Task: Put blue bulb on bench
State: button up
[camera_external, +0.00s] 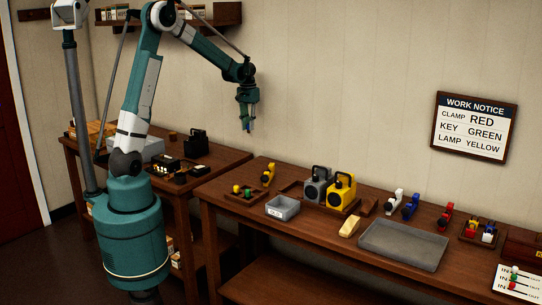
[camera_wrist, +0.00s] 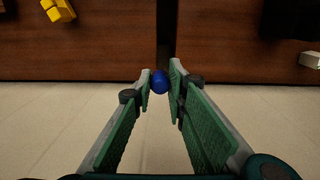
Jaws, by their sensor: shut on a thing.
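My gripper (camera_external: 247,112) is raised in front of the wall, above the gap between two wooden benches. In the wrist view my gripper (camera_wrist: 160,84) is shut on the blue bulb (camera_wrist: 160,81), held between the fingertips. The bulb shows as a small dark blue shape (camera_external: 249,127) below the fingers in the external view. It is in the air and touches neither bench. The long right bench (camera_external: 232,208) has bare wood near its left end. The left bench (camera_external: 225,157) stands behind and beside my base.
The right bench carries a small grey bin (camera_external: 282,208), grey and yellow lamps (camera_external: 341,190), a yellow block (camera_external: 349,227), a shallow grey tray (camera_external: 404,245) and several coloured clamps. Black items (camera_external: 196,143) stand on the left bench. A work notice (camera_external: 474,127) hangs on the wall.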

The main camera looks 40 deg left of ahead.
jog(key=s+a+m+p, duration=0.1)
jog(key=s+a, duration=0.2)
jog(key=a, duration=1.3)
jog(key=s+a+m+p, duration=0.1)
jog(key=s+a, duration=0.2)
jog(key=a, duration=1.2)
jog(key=s+a+m+p, duration=0.1)
jog(key=s+a, duration=0.6)
jog(key=a, duration=0.5)
jog(key=s+a, duration=0.7)
jog(key=a, duration=0.4)
jog(key=shift+s+f, duration=0.2)
jog(key=shift+f, duration=2.4)
jog(key=shift+f, duration=3.1)
jog(key=shift+f+b, duration=0.3)
jog(key=shift+f, duration=1.6)
